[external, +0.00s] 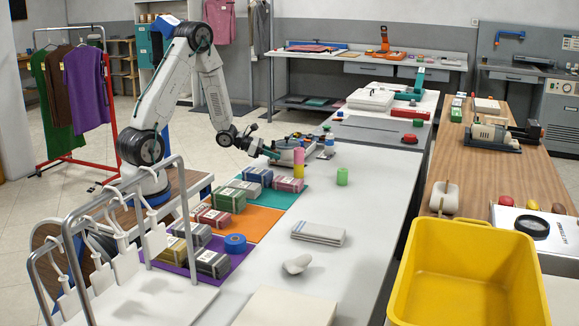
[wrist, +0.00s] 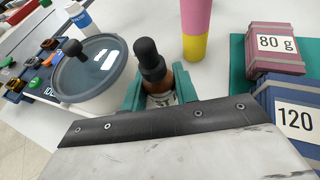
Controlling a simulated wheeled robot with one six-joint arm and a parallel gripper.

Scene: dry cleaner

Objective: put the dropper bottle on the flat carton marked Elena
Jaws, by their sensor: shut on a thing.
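The dropper bottle (wrist: 152,65), amber with a black rubber bulb and a pale label, stands between the teal fingers of my gripper (wrist: 158,92) in the wrist view. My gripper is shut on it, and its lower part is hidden. In the external view my gripper (external: 272,152) is low over the far part of the white table; the bottle is hard to make out there. I cannot read the name Elena on any carton.
A round grey-lidded tub (wrist: 88,68) stands close left of the bottle. A pink and yellow cylinder (wrist: 195,30) stands behind, to its right. The white table's middle (external: 365,200) is mostly clear.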

